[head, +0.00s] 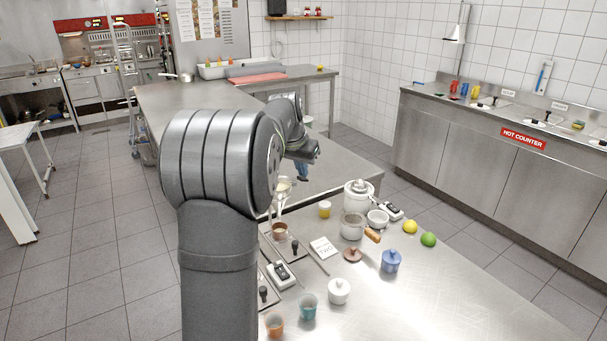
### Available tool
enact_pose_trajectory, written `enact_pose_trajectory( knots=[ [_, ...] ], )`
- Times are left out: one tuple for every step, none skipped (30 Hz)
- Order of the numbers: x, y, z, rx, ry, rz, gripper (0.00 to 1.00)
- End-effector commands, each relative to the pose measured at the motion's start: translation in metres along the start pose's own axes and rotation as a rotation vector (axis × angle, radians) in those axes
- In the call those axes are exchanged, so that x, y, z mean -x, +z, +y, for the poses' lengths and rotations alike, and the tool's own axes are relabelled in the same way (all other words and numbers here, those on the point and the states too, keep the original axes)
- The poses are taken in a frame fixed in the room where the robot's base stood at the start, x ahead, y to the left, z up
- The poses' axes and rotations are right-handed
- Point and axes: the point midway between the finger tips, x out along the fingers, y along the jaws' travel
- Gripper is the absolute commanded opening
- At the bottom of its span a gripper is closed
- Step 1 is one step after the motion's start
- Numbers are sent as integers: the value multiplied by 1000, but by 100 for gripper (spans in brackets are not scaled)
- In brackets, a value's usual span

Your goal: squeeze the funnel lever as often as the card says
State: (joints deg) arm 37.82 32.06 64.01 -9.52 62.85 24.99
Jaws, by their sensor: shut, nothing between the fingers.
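The card (325,248) lies on the near steel table and seems to read "TWO". The funnel (284,186) is pale and sits on a thin stand, partly hidden behind my arm. Its lever cannot be made out. A brown cup (280,230) stands below the funnel. My gripper (303,174) points down just right of the funnel, shut and empty. Whether it touches the lever cannot be told from this view.
Right of the card stand a white canister (358,193), a sieve pot (353,226), a blue lidded jar (391,261), a lemon (410,227) and a lime (428,239). A white lidded jar (339,291) and a teal cup (308,307) stand nearer. The table's right front is clear.

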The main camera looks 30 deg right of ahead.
Motion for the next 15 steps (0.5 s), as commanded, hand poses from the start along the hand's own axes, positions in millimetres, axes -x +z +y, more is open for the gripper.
enact_pose_trajectory(
  knots=[
    [0, 1, 0, 0, 0, -2, 0],
    [0, 1, 0, 1, 0, -2, 0],
    [0, 1, 0, 1, 0, -2, 0],
    [0, 1, 0, 1, 0, -2, 0],
    [0, 1, 0, 1, 0, -2, 0],
    [0, 1, 0, 1, 0, -2, 0],
    [0, 1, 0, 1, 0, -2, 0],
    [0, 0, 0, 1, 0, -2, 0],
    [2, 0, 0, 1, 0, -2, 0],
    [3, -1, 0, 1, 0, -2, 0],
    [5, -2, 0, 1, 0, -2, 0],
    [7, -3, 0, 1, 0, -1, 0],
    [9, -4, 0, 1, 0, -1, 0],
    [10, -4, 0, 1, 0, -1, 0],
    [13, -5, 0, 1, 0, -1, 0]
  ],
)
